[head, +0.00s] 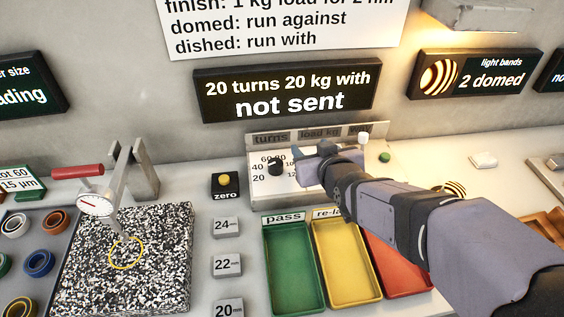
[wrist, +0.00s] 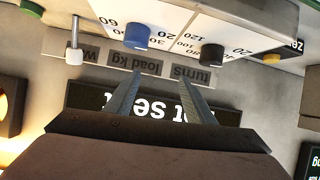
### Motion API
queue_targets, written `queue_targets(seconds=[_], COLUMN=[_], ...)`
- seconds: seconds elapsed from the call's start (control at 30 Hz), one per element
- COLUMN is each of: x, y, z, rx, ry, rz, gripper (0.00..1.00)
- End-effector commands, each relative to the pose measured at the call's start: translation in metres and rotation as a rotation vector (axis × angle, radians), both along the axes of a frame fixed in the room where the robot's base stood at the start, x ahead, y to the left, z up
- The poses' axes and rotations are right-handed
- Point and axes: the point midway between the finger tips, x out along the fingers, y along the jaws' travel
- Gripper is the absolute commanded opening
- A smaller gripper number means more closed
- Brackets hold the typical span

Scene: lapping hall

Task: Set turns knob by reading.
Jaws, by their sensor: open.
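The turns knob is black (head: 275,167) and sits at the left of the white control panel (head: 290,184), by numbers including 20, 40, 60 and 80. In the wrist view, turned upside down, it (wrist: 211,54) lies beside a blue knob (wrist: 137,36) by the load kg label. I cannot make out the black knob's pointer. My gripper (head: 308,153) is at the panel, right of the black knob, hiding much of the load side. In the wrist view my gripper (wrist: 160,82) is open and empty, its fingers apart from both knobs. The dark display (head: 287,91) reads "20 turns 20 kg with not sent".
A white-tipped lever (head: 363,138) and green button (head: 384,157) stand right of my gripper. The light bands display (head: 473,76) reads "2 domed". A yellow zero button (head: 225,181) is left of the panel. Green (head: 270,296), yellow and red trays lie in front, below my arm.

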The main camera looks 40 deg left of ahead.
Motion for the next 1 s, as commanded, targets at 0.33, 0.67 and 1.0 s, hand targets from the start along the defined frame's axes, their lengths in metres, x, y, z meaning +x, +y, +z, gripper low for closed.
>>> queue_targets(seconds=[0.33,0.67,1.0], x=[-0.078,-0.078,-0.058], y=[0.026,0.030,0.055], z=[-0.028,-0.031,-0.044], rx=[0.093,0.097,0.097], ry=[-0.006,-0.007,-0.006], rz=[0.042,0.039,0.039], gripper=[0.49,0.49,0.49])
